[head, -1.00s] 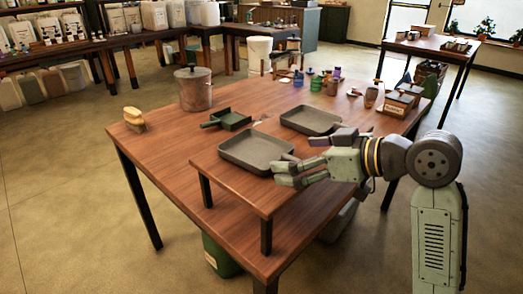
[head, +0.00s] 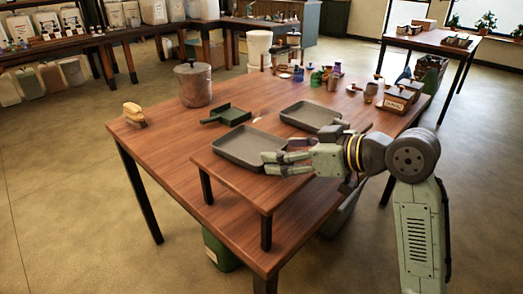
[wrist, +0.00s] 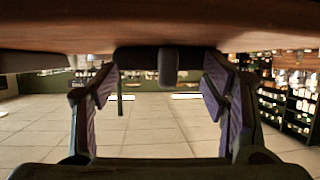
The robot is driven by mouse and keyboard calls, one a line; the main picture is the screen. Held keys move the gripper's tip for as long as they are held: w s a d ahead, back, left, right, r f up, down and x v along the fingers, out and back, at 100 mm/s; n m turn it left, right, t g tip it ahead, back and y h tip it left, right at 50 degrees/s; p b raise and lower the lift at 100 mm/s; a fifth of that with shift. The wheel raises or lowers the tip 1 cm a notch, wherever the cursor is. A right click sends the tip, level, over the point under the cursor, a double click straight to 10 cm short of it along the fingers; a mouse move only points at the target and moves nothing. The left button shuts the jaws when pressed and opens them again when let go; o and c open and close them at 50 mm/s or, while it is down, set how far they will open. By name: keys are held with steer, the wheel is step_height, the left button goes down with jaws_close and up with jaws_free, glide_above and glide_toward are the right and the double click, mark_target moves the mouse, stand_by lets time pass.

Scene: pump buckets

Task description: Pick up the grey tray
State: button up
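A shallow grey tray (head: 238,146) lies on the low raised wooden stand at the front of the table. A second, similar grey tray (head: 307,115) with a handle on its right lies farther back. My gripper (head: 264,163) is at the front tray's right end, its fingertips overlapping the rim in the head view; contact cannot be told. In the wrist view my gripper (wrist: 163,85) has its two padded fingers wide apart. A dark edge with a short block shows between them at the top; I cannot tell if it is the tray.
On the wooden table (head: 170,150) are a lidded pot (head: 193,85), a brush (head: 134,114), a small dark green pan (head: 229,115), and several small jars and boxes at the back right. The table's left part is mostly clear. A green bucket (head: 220,249) stands underneath.

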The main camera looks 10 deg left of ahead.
jaws_close()
stand_by(0.7)
